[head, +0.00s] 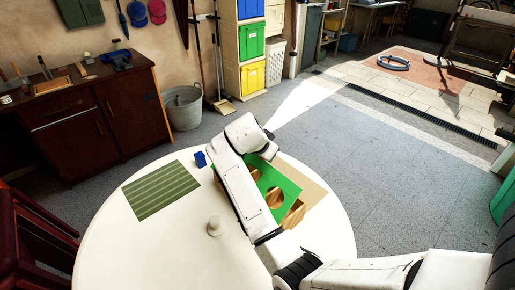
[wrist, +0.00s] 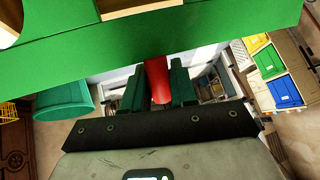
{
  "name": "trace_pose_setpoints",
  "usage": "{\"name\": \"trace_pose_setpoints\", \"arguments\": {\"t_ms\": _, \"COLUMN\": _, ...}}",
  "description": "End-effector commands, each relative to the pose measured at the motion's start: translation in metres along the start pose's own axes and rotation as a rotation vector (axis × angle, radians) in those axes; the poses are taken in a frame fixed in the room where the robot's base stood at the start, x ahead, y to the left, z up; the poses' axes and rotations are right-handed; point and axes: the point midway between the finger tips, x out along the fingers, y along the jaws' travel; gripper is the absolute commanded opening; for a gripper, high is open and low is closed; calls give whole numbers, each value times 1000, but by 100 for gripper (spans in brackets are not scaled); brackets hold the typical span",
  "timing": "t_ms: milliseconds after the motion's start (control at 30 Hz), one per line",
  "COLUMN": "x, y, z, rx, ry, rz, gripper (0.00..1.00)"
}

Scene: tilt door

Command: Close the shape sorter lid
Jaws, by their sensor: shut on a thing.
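The shape sorter's green lid (head: 285,183) is on the right part of the round white table, partly hidden behind my arm. It has cut-out openings, with wood colour showing through and beside it. In the wrist view the green lid (wrist: 215,28) crosses the top of the picture, close to my gripper. A red handle (wrist: 157,82) stands at the lid's edge, between my two dark green fingers. My gripper (wrist: 158,72) is shut on this red handle. In the head view my arm hides the fingers and the handle. The lid's exact tilt is hard to tell.
A blue block (head: 200,159) stands on the white table (head: 120,235), left of my arm. A green striped mat (head: 161,190) lies at the table's left, and a small white knob-like piece (head: 215,227) stands near the middle. The table's front left is bare.

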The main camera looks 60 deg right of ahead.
Motion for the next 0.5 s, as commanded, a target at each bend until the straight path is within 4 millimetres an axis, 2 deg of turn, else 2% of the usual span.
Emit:
{"name": "trace_pose_setpoints", "arguments": {"t_ms": 200, "x": 32, "y": 9, "z": -6, "rx": 57, "ry": -199, "rz": -6, "gripper": 0}}
{"name": "trace_pose_setpoints", "arguments": {"t_ms": 500, "x": 76, "y": 20, "z": 4, "rx": 128, "ry": -463, "rz": -15, "gripper": 0}}
